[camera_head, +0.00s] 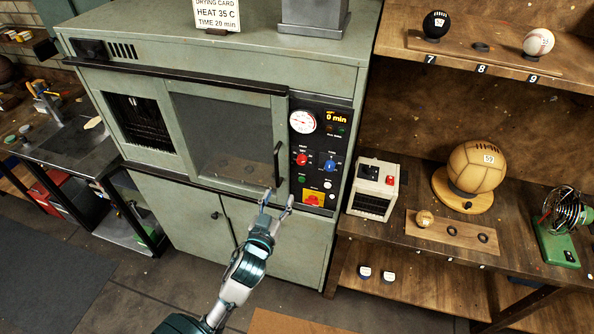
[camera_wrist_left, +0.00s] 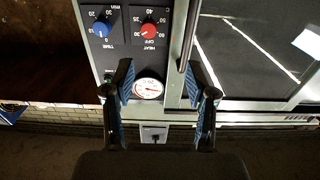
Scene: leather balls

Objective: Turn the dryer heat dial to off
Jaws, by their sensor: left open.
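The dryer (camera_head: 215,110) is a pale green cabinet with a black control panel at its right side. The red heat dial (camera_head: 302,160) sits left of the blue time dial (camera_head: 330,165), under a round gauge (camera_head: 303,121) and a display reading 0 min. The wrist view shows the panel upside down, with the red dial (camera_wrist_left: 148,31) marked OFF and numbers; its exact setting is too small to tell. My left gripper (camera_head: 278,197) is open and empty, below the panel and near the lower end of the door handle (camera_head: 278,163). It touches neither dial. My right gripper is out of view.
The dryer's glass door is closed. A white box with a red button (camera_head: 375,187) stands on the wooden shelf to the right, beside a large tan ball (camera_head: 477,167) on a stand.

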